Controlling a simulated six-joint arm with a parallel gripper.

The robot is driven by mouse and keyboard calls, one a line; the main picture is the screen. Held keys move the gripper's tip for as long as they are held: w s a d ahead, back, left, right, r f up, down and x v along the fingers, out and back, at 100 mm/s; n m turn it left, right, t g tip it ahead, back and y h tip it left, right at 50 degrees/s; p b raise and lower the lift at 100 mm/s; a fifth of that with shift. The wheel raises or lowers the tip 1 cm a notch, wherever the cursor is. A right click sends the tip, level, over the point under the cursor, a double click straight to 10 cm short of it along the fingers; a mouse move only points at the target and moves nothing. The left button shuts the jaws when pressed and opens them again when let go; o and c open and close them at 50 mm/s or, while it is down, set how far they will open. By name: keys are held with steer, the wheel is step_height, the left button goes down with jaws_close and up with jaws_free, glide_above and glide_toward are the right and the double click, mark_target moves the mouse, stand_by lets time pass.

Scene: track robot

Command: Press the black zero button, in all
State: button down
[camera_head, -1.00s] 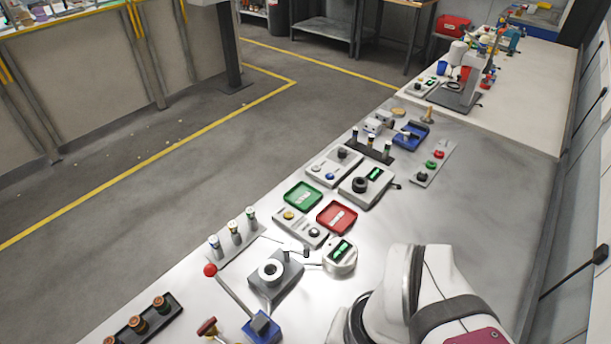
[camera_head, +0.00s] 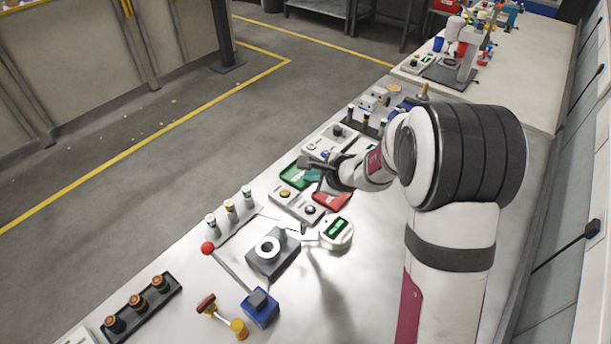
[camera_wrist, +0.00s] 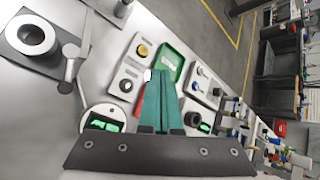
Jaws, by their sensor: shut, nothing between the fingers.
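A light panel (camera_head: 297,204) holds a yellow button and a dark round button (camera_head: 310,210); both also show in the wrist view, where the dark button (camera_wrist: 126,85) sits left of my fingers. A second panel (camera_head: 315,150) has a black button (camera_head: 337,130) and a blue button. No zero label is readable on either panel. My gripper (camera_wrist: 158,75) is shut and empty, its teal fingers pressed together. In the head view my gripper (camera_head: 308,168) hangs near the green tray, behind the first panel. Its height above the bench cannot be told.
A green tray (camera_wrist: 171,62) and a red tray (camera_head: 330,201) lie beside the first panel. A round gauge with green display (camera_head: 336,232), a grey ring fixture (camera_head: 270,252) and a red-knobbed lever (camera_head: 208,248) stand nearer. The bench's right front is bare.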

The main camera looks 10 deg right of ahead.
mark_target(310, 209)
steer(key=shift+w+d+f+m, duration=0.35)
steer(key=shift+d+f, duration=0.1)
steer(key=shift+f, duration=0.15)
steer(key=shift+f, duration=4.4)
steer(key=shift+f, duration=0.1)
steer(key=shift+f, duration=0.3)
steer(key=shift+f, duration=0.35)
steer(key=shift+r, duration=0.75)
